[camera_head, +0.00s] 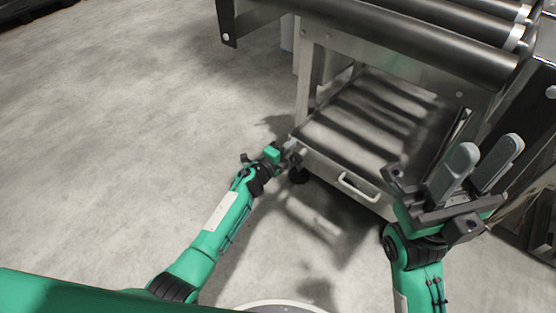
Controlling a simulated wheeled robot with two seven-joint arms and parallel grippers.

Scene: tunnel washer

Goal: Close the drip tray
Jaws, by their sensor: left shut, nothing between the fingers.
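The drip tray (346,146) is a flat grey metal tray with a front panel and a light handle (358,187). It sits low under the rollers and sticks out towards me. My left gripper (293,150) is shut and empty at the left front corner of the tray; I cannot tell whether it touches. My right gripper (482,165) is open and empty, raised to the right of the handle, with its two grey fingers apart. It hides part of the tray's right front side.
Dark steel rollers (400,35) on a metal frame run above the tray. A frame leg (305,85) stands at the tray's left. The concrete floor (120,120) at the left is clear.

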